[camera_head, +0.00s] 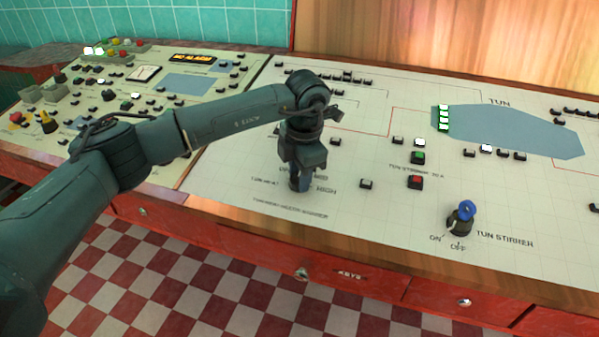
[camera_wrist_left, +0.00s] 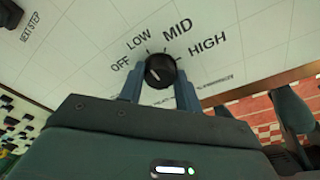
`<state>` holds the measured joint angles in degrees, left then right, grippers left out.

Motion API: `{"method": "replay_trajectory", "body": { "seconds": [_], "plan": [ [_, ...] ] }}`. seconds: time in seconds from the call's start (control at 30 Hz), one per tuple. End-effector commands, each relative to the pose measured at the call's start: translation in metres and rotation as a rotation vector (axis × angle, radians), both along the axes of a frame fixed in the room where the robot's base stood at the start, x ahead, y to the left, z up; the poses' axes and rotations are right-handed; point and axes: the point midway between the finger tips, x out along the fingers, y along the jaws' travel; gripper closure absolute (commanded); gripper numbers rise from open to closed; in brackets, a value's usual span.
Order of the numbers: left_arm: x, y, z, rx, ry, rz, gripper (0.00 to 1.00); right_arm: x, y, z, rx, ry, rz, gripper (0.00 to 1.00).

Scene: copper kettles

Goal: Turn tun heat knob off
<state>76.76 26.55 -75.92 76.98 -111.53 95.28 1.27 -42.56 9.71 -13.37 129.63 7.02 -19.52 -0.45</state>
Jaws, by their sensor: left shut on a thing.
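The tun heat knob (camera_wrist_left: 160,70) is a round black dial on the pale panel, with OFF, LOW, MID and HIGH printed in an arc around it in the left wrist view. I cannot tell surely which label its pointer faces. My left gripper (camera_wrist_left: 159,84) has one blue-grey finger on each side of the knob and is shut on it. In the head view my left gripper (camera_head: 300,185) points down at the panel near its front edge, over the tun heat lettering, and hides the knob. My right gripper is not in view.
To the right are a red button (camera_head: 415,181), a green button (camera_head: 418,158) and the blue-topped tun stirrer switch (camera_head: 461,217). Small black buttons dot the panel. A wooden edge and red drawers (camera_head: 365,277) run along the front, above a checkered floor.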

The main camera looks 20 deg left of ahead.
Motion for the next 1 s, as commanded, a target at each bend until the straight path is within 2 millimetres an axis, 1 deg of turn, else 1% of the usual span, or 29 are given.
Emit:
{"method": "replay_trajectory", "body": {
  "seconds": [0.17, 0.37, 0.57, 1.0],
  "plan": [
    [0.0, -0.0001, 0.0003, -0.002, 0.0, 0.01, 0.89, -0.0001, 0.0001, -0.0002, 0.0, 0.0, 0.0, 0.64],
    [0.0004, 0.0001, 0.0003, -0.017, 0.001, 0.076, 0.89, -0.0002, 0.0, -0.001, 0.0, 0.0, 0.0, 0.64],
    [0.0007, 0.0007, 0.0002, -0.044, 0.002, 0.213, 0.89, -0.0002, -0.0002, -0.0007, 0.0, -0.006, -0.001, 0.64],
    [0.0014, 0.0023, 0.0012, -0.117, 0.003, 0.571, 0.89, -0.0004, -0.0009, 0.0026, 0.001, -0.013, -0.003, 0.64]
  ]
}}
